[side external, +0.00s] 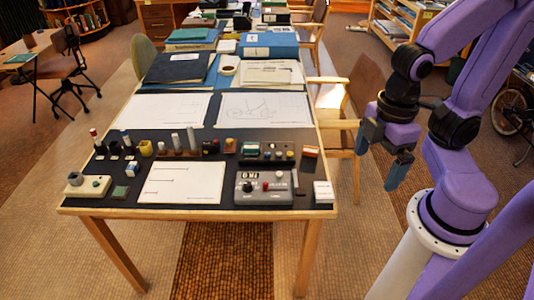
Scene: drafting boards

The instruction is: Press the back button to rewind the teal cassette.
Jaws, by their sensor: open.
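My gripper (376,170) is purple with blue-grey fingers. It is open and empty, in the air to the right of the table's right edge, apart from everything on the table. I cannot make out a teal cassette or a labelled back button at this size. A grey control box (276,199) with a dark knob, a red button and small switches lies near the table's front right. A dark panel (246,162) with small coloured buttons and a green part lies behind it. A beige box (76,191) with a knob and a green button is at the front left.
The wooden table (190,213) carries a white sheet (155,190), several upright pegs, and a white box (323,191) at the right corner. Drawings, binders and a blue box (268,45) lie farther back. A wooden chair (357,95) stands close to the right edge.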

